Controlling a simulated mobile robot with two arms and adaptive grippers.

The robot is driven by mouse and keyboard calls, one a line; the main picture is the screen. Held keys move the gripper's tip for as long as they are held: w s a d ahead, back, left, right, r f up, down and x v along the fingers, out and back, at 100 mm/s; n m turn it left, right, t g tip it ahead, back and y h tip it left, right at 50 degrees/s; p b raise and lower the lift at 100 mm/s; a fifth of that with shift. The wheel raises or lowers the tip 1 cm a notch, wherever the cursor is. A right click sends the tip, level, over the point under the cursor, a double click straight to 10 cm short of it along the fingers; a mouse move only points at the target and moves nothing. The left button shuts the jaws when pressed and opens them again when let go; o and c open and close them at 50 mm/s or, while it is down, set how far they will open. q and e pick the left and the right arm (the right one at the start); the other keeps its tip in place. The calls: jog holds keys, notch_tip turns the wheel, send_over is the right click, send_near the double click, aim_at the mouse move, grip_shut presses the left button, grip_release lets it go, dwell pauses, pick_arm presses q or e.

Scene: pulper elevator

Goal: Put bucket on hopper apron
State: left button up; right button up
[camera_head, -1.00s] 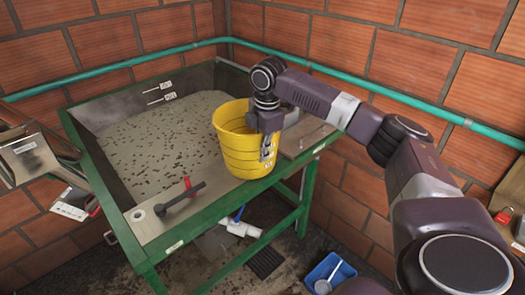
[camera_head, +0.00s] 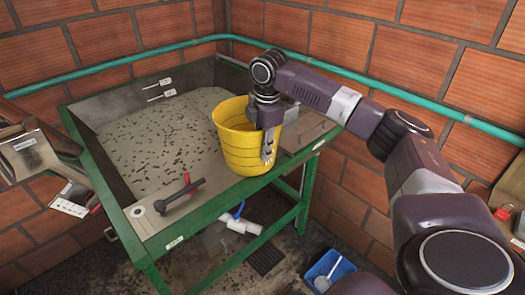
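The yellow bucket (camera_head: 240,155) is upright at the front right of the green-framed hopper, its base over or on the flat pale apron (camera_head: 190,205); contact under it is hard to make out. My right gripper (camera_head: 267,150) is at the bucket's right near rim, with a finger pointing down along the outer wall. The gripper body hides part of the rim, and I cannot see whether the other finger is inside or clamping.
The hopper basin (camera_head: 160,140) holds dark bits in a greyish mass. A black handle with a red lever (camera_head: 182,195) lies on the apron's left part. A blue container (camera_head: 328,272) stands on the floor. Brick walls and a green pipe (camera_head: 420,100) bound the back.

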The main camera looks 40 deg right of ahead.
notch_tip(320, 180, up, 11)
jog(key=s+b, duration=0.1)
jog(key=b, duration=0.1)
jog(key=shift+s+r+b, duration=0.2)
jog(key=shift+b, duration=0.15)
jog(key=shift+a+f, duration=0.1)
jog(key=shift+f, duration=0.05)
